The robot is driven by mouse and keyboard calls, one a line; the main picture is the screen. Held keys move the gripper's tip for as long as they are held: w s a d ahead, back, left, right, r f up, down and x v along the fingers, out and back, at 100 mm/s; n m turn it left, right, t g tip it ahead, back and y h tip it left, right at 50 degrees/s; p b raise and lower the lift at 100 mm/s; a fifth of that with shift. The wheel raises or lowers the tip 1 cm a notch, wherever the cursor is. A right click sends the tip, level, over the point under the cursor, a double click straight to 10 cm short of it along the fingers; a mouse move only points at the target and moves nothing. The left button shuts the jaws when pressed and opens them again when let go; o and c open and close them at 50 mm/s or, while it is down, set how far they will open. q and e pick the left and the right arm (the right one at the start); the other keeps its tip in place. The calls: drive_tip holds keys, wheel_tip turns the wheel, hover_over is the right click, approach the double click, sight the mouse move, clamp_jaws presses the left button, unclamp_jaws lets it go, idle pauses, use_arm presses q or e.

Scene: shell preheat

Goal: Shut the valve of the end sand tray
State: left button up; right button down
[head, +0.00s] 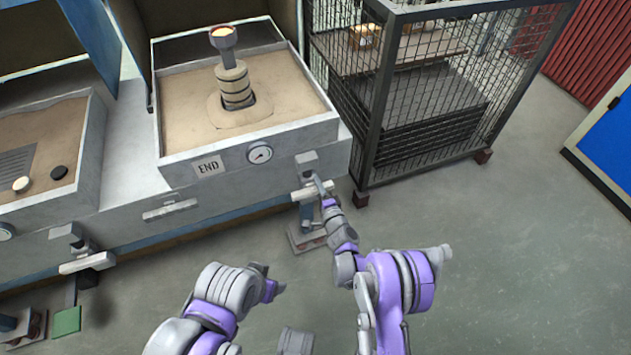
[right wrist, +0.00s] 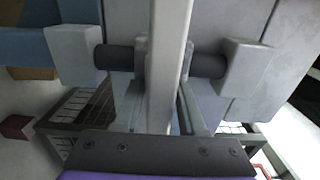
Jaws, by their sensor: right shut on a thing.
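The end sand tray (head: 175,140) is a pale metal box of sand with an END plate (head: 209,166) and a round gauge (head: 260,153) on its front. Its valve block (head: 307,162) sits at the right of the front, with a pale bar handle (head: 303,194) below it. My right gripper (head: 326,192) is at the right part of this handle. In the right wrist view the handle (right wrist: 170,60) runs between the fingers (right wrist: 163,100), which are shut on it. A dark shaft (right wrist: 115,58) with pale end blocks lies behind it.
A banded shell (head: 234,85) stands in the sand. A neighbouring tray (head: 90,150) at left has its own bar handle (head: 87,263) and a green plate (head: 66,320) below. A mesh cage (head: 420,110) stands close at right. The floor (head: 480,250) at right is clear.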

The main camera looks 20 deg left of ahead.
idle(0.4)
drive_tip(key=c, duration=0.6)
unclamp_jaws()
drive_tip(key=shift+a, duration=0.1)
drive_tip(key=shift+c, duration=0.2)
drive_tip(key=p+v, duration=0.1)
drive_tip(key=v, duration=0.9)
drive_tip(key=shift+s+d, duration=0.3)
